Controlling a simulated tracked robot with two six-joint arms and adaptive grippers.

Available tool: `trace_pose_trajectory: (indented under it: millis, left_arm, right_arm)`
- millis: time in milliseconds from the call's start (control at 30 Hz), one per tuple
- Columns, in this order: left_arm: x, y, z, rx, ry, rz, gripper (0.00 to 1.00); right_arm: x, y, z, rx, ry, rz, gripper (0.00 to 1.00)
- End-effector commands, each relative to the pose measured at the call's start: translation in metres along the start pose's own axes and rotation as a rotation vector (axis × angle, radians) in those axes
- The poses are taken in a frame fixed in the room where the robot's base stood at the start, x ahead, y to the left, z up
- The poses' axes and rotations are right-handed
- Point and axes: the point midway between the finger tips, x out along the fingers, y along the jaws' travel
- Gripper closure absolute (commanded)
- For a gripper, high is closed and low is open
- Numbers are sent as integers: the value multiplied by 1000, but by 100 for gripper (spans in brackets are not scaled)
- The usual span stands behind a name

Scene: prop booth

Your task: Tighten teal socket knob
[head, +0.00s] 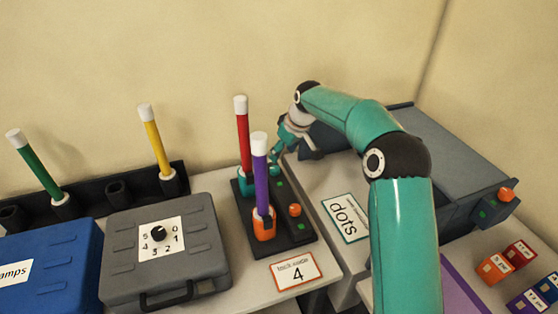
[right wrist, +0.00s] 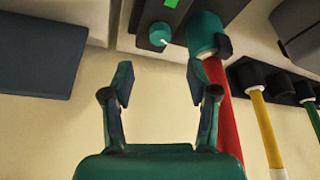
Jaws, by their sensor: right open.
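The teal socket knob (right wrist: 160,33) shows in the right wrist view, a small round knob with a pale pointer mark on a dark panel. The teal socket (right wrist: 203,32) beside it holds a red stick (right wrist: 222,110); the red stick also stands upright in the head view (head: 242,135). My right gripper (right wrist: 160,82) is open and empty, its two fingers apart with the knob ahead of the gap, not touching it. My left gripper is not in view.
The dark panel (head: 291,248) also has an orange knob (head: 295,210) and an orange socket with a purple stick (head: 261,180). A grey case (head: 205,262) with a dial is left.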

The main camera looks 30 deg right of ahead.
Motion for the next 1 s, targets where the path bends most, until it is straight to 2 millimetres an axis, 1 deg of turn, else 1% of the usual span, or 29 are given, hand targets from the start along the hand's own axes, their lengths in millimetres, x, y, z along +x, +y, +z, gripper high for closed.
trace_pose_trajectory:
  millis: [33, 100, 233, 733, 833, 933, 1000]
  left_arm:
    - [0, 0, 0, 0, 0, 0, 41]
    - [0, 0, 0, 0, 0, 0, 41]
    - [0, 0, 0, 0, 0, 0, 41]
    - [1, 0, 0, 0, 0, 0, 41]
    - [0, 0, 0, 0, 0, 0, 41]
    - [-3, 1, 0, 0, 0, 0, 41]
    - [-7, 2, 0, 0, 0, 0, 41]
  right_arm:
    - [-8, 0, -1, 0, 2, 1, 41]
    - [-16, 0, 0, 0, 1, 0, 41]
    - [-24, 0, 0, 0, 0, 0, 41]
    - [-26, 0, 0, 0, 0, 0, 41]
    - [-29, 0, -2, -6, 11, 9, 41]
    - [-40, 2, -8, -29, 57, 43, 41]
    - [-54, 3, -16, -62, 116, 85, 41]
